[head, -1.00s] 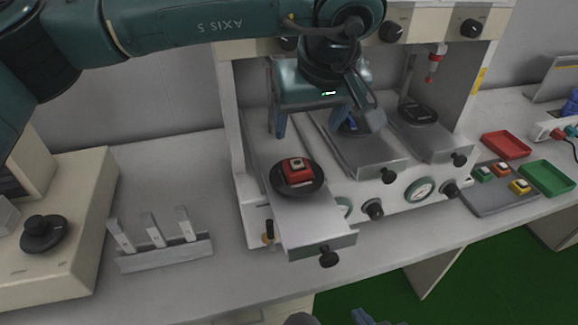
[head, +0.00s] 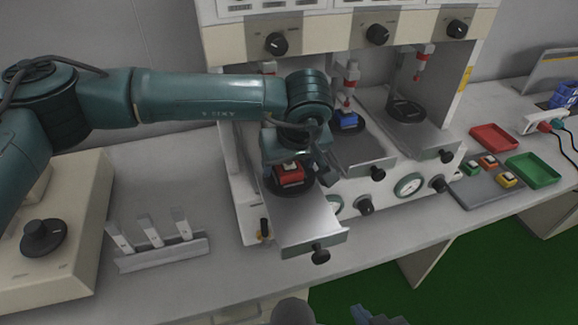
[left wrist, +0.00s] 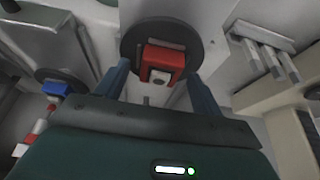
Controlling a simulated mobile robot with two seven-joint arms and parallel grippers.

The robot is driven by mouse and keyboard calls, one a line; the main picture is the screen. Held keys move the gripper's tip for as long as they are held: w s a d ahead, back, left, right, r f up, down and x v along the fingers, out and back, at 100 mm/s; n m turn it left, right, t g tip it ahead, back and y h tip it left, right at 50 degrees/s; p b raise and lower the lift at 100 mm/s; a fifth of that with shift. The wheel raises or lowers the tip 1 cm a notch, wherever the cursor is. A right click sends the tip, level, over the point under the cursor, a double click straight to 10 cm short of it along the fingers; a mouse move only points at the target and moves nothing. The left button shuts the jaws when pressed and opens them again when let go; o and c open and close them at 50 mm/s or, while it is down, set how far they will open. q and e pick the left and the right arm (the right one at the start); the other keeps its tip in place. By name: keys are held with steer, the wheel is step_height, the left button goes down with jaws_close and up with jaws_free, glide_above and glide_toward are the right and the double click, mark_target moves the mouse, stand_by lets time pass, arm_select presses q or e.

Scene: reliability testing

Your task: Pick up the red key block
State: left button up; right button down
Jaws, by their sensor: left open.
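The red key block (head: 289,174), with a white key on top, sits on a black round disc (head: 304,188) on the leftmost pulled-out metal slide (head: 303,228). My left gripper (head: 297,162) is right at the block from above and partly covers it. In the left wrist view the red block (left wrist: 160,64) lies between the two blue fingertips of my open left gripper (left wrist: 160,76), with gaps at both sides. The disc (left wrist: 134,38) shows behind it. Part of my right gripper (head: 368,315) shows at the bottom edge; its jaws are not clear.
A blue block (head: 347,120) stands on the middle slide under a red-tipped plunger (head: 349,88). The right slide holds an empty black disc (head: 406,111). A rack with upright pieces (head: 160,250) stands left. Red (head: 494,137) and green (head: 533,169) trays lie right.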

arm_select(q)
steer(key=c, duration=1.1)
steer(key=shift+r, duration=0.15)
